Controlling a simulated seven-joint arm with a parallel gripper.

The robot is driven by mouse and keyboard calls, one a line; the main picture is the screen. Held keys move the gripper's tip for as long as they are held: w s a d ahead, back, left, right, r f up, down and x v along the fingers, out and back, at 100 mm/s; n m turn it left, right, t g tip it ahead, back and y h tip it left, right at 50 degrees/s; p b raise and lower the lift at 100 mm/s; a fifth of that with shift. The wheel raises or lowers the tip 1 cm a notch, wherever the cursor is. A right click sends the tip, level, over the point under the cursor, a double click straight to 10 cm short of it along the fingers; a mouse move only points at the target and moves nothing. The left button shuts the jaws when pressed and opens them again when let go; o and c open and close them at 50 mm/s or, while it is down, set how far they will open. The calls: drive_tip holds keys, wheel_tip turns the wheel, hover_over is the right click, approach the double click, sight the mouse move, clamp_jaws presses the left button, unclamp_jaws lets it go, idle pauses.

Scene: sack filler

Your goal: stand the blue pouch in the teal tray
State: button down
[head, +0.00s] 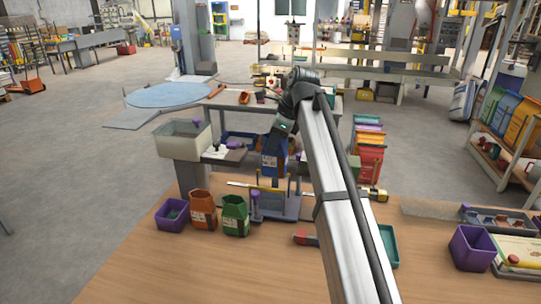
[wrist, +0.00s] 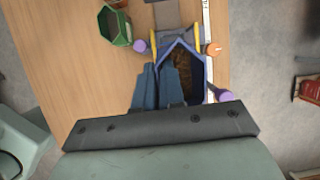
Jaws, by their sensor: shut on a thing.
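The blue pouch (head: 270,162) is upright at the metal filling stand (head: 280,207) near the table's far edge. A white label shows on its side. In the wrist view the pouch (wrist: 190,68) is seen from above, open at the top with brown contents. My gripper (head: 284,127) is above it; in the wrist view its fingers (wrist: 159,72) are closed on the pouch's near left wall. Whether the pouch's bottom touches the stand cannot be told. The teal tray (head: 390,247) lies on the table to the right, partly hidden behind my arm.
A red-ended tool (head: 305,239) lies near the tray. Another purple bin (head: 472,248) stands at right. The front left table is clear.

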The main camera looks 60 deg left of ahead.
drive_tip(key=d+r, duration=0.7)
drive_tip(key=d, duration=0.1)
drive_tip(key=w+d+f, duration=0.8)
drive_tip(key=d+f, duration=0.3)
drive_tip(key=w+d+f, duration=0.7)
drive_tip(key=d+f, duration=0.4)
drive_tip(key=d, duration=0.1)
drive_tip(key=shift+w+d+f, duration=0.25)
drive_tip(key=shift+w+d, duration=0.05)
drive_tip(key=shift+w, duration=0.05)
drive_tip(key=c, duration=1.2)
unclamp_jaws()
drive_tip(key=shift+o, duration=0.2)
